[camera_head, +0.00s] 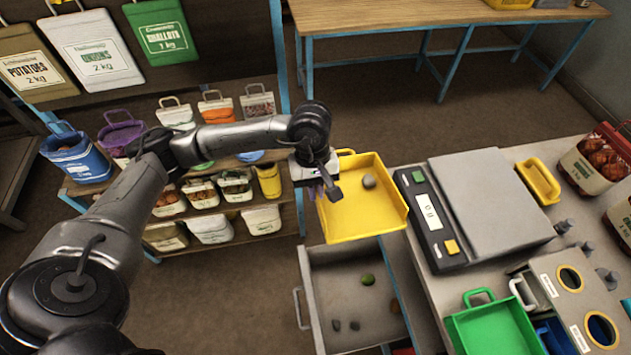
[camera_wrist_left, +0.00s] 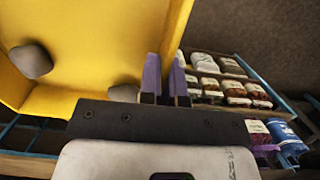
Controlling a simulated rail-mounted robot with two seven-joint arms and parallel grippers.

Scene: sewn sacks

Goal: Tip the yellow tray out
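The yellow tray (camera_head: 362,222) is held up in the air above an open grey drawer, and looks tilted. My left gripper (camera_head: 318,190) is at its left wall. In the left wrist view, the purple fingers of my left gripper (camera_wrist_left: 166,75) are shut on the wall of the yellow tray (camera_wrist_left: 100,45), one on each side. A grey stone (camera_head: 369,181) lies in the tray. The left wrist view shows a grey stone (camera_wrist_left: 31,61) and a second one (camera_wrist_left: 124,93) partly hidden behind the gripper. My right gripper is not in view.
The open drawer (camera_head: 318,300) holds a green lump (camera_head: 368,279) and several dark lumps. Right of it, a counter carries a scale (camera_head: 485,210), a small yellow tray (camera_head: 538,182) and a green tray (camera_head: 495,328). Shelves with sacks (camera_head: 235,185) stand behind my left arm.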

